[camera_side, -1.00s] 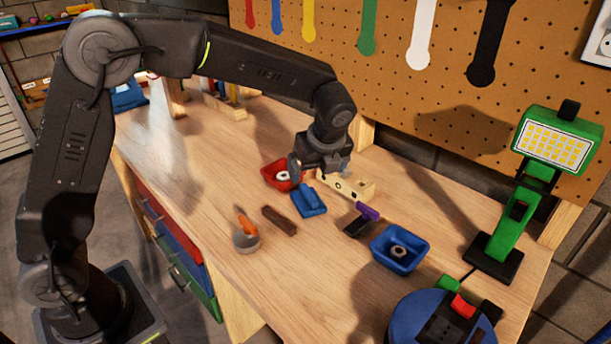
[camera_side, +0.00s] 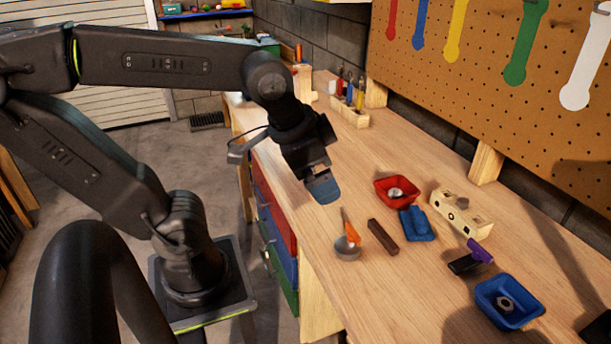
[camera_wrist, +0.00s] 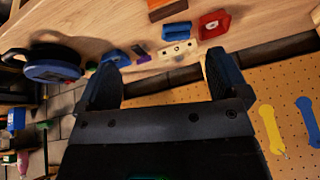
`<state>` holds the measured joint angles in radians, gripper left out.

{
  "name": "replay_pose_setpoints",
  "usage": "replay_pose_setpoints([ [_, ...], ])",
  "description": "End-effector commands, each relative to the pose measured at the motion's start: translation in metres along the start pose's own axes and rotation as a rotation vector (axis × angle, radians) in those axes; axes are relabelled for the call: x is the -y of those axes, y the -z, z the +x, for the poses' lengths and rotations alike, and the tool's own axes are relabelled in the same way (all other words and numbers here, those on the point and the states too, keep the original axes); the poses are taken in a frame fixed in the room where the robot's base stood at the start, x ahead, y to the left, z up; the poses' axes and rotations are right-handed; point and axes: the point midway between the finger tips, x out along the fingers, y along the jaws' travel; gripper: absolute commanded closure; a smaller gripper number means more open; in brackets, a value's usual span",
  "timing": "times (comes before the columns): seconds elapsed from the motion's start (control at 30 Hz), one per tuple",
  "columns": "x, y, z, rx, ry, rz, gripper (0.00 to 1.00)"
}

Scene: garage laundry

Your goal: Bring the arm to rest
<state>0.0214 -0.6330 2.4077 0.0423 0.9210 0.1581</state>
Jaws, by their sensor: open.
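My gripper (camera_side: 322,186) hangs over the left front part of the wooden workbench (camera_side: 300,205), above the table and apart from the objects on it. In the wrist view my gripper (camera_wrist: 165,82) shows its two dark fingers spread wide with nothing between them. My arm is bent back to the left, over the bench's front edge.
On the bench are a red bin (camera_side: 397,190) with a ring-like part, a blue bin (camera_side: 509,301) with a nut, a blue object (camera_side: 416,224), a wooden block with holes (camera_side: 461,212), a brown bar (camera_side: 383,237), an orange-handled tool (camera_side: 352,232) and a purple-handled tool (camera_side: 472,258). A pegboard (camera_side: 490,80) stands behind.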

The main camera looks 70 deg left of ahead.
Motion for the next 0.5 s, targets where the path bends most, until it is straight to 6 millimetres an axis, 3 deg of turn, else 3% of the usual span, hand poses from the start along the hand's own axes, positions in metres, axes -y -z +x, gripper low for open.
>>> replay_pose_setpoints([
  [0.2, -0.005, -0.022, -0.002, -0.047, -0.02, -0.197, 0.07],
  [0.5, -0.006, -0.023, -0.002, -0.047, -0.021, -0.206, 0.07],
])
